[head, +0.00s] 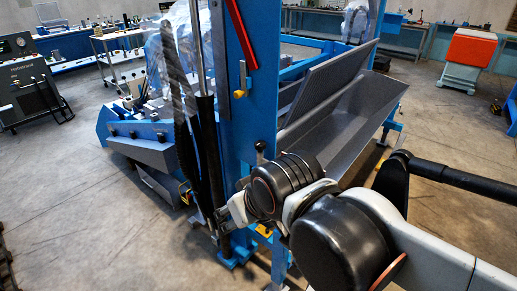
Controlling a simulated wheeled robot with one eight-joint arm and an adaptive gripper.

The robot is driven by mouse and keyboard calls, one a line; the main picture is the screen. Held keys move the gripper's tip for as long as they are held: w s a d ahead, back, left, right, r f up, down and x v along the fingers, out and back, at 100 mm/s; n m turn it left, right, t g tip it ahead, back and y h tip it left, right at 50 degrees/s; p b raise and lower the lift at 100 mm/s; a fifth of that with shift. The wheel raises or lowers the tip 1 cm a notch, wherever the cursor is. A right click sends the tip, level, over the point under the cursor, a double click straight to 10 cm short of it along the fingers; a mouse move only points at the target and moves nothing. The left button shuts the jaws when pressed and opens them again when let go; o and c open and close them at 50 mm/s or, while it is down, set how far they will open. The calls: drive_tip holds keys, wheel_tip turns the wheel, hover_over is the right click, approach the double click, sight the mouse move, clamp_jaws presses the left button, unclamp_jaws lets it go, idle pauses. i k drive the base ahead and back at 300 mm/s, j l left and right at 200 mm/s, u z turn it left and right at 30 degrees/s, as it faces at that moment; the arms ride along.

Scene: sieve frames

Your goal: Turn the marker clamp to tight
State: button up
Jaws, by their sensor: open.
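I cannot pick out the marker clamp for certain. A small fitting with a yellow part (240,93) sits on the blue upright post (257,90), below a red bar (242,35). A small black knob (260,146) shows lower on the same post, just above my wrist. My arm reaches in from the right, and my gripper (222,216) is low at the post's left side, beside a black and silver cylinder (206,130). The gripper is open. Its fingertips are small and partly hidden by my wrist and the dark parts there, so contact cannot be told.
The blue machine has a grey trough (335,110) right of the post and a blue side body (150,140) at left. A dark hose bundle (180,110) hangs beside the cylinder. Open concrete floor (80,200) lies at left. A red-topped stand (472,50) is far right.

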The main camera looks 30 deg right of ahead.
sight(260, 145)
drive_tip(key=k+j+z, duration=0.1)
drive_tip(key=j, duration=0.55)
drive_tip(key=k+j+z, duration=0.1)
drive_tip(key=j, duration=0.6)
